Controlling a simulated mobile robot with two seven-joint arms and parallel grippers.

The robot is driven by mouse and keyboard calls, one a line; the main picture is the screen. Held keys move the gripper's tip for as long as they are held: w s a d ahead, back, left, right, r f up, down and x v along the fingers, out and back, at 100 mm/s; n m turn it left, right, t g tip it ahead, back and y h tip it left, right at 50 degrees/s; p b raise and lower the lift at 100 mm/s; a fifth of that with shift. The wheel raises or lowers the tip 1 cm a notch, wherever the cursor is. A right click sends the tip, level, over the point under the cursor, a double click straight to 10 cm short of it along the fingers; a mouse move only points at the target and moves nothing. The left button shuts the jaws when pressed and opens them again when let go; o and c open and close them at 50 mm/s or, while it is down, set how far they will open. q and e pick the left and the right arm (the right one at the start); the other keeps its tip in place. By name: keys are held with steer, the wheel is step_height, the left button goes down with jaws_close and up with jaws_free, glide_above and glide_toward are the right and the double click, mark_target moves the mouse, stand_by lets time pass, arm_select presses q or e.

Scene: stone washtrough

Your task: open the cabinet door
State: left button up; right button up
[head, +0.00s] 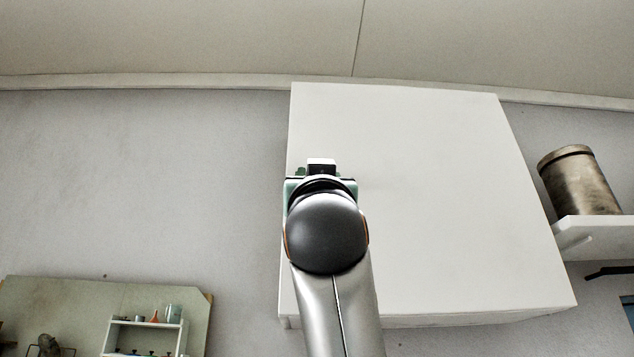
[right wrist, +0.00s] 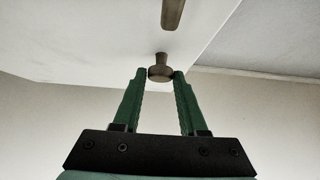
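The white cabinet (head: 430,190) hangs on the wall in the head view, and its large front looks flat and closed. My right gripper (right wrist: 160,75) is at a small round brownish knob (right wrist: 160,73) on the white cabinet face (right wrist: 110,35). Its two green fingertips sit close against both sides of the knob, with no clear gap. In the head view my right arm rises in front of the cabinet's left edge, and its wrist hides the knob and fingers. My left gripper is not in view.
A metal canister (head: 579,182) stands on a white shelf (head: 600,236) to the cabinet's right. The wall left of the cabinet is bare. A second brown fitting (right wrist: 172,12) shows above the knob.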

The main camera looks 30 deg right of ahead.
jaws_close()
stand_by(1.0)
